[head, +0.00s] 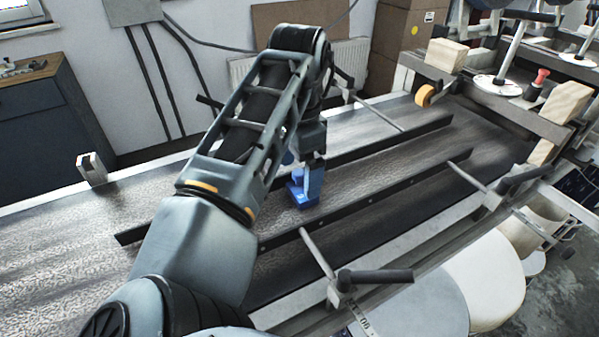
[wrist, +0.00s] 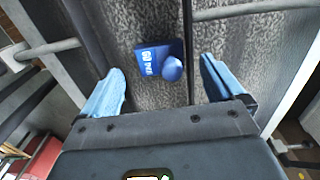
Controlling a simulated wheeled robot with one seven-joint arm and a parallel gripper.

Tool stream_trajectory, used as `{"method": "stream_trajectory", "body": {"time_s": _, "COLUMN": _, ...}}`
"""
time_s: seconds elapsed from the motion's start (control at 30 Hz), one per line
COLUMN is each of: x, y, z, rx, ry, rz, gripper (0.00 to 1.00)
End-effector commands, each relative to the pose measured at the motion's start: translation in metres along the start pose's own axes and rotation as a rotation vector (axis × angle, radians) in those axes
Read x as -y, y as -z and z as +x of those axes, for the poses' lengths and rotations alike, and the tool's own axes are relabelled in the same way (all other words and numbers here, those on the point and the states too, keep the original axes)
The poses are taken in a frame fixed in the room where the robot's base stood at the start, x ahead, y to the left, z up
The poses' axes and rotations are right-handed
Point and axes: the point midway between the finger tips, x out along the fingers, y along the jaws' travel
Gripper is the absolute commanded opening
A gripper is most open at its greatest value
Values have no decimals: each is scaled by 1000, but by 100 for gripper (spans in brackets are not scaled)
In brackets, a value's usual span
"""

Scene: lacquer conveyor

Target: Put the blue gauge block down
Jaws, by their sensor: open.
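The blue gauge block (wrist: 148,60) shows in the wrist view as a dark blue piece with white markings and a round blue knob. It appears to rest on the grey textured conveyor belt (head: 385,180), close beside a dark guide rail. My gripper (wrist: 162,66) is open, with one light blue finger on either side of the block and a visible gap to each. In the head view the block (head: 297,192) is partly hidden by my gripper (head: 308,183), low over the belt. Exact contact between block and belt cannot be told.
Two dark guide rails (head: 400,187) run along the belt, one on each side of the block's lane. A rod with a black handle (head: 375,276) stands at the near edge. A frame with wooden blocks (head: 446,55) and an orange roller (head: 424,95) is at the right. The belt at left is clear.

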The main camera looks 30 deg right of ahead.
Motion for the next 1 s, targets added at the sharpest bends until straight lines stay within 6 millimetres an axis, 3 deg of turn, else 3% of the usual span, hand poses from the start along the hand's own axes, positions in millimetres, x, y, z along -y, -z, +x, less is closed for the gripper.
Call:
{"method": "stream_trajectory", "body": {"time_s": 0.3, "x": 0, "y": 0, "z": -72, "rx": 1, "ry": 6, "rz": 4, "gripper": 94}}
{"method": "stream_trajectory", "body": {"time_s": 0.5, "x": 0, "y": 0, "z": -101, "rx": 2, "ry": 5, "rz": 4, "gripper": 94}}
{"method": "stream_trajectory", "body": {"time_s": 1.0, "x": 0, "y": 0, "z": -111, "rx": 0, "ry": 4, "rz": 3, "gripper": 94}}
